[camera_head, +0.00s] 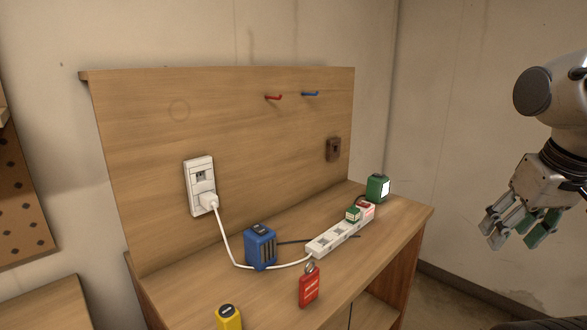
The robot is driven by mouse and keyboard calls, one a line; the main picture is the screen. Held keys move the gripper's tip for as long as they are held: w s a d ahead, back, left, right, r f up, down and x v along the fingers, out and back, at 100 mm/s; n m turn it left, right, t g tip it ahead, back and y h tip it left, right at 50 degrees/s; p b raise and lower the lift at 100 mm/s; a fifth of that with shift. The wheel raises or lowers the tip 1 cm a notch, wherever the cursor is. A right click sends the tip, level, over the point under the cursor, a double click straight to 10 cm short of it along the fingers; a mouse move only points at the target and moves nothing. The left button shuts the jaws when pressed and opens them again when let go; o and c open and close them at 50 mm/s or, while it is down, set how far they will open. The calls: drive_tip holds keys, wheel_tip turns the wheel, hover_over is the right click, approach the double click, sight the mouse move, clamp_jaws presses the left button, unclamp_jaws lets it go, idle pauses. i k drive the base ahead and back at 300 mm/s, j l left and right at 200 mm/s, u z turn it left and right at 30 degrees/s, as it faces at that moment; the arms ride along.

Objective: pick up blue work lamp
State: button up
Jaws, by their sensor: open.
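A small boxy blue work lamp (260,249) stands upright on the wooden bench top, near the middle of the view. It has a dark top and dark ribs on one side. A dark cable runs from beside it toward the power strip, and a white cord passes close by its base. My gripper (517,236) is at the right edge of the view, open and empty, with its fingers pointing down. It is well to the right of the bench and far from the blue lamp.
A white power strip (340,235) with plugs lies right of the lamp, its cord running to a wall socket (200,186). A red tagged item (309,287), a yellow item (229,318) and a green lamp (377,188) are nearby. A wooden backboard (150,130) rises behind.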

sight(260, 252)
drive_tip(key=i+l+u, duration=0.15)
drive_tip(key=u, duration=0.75)
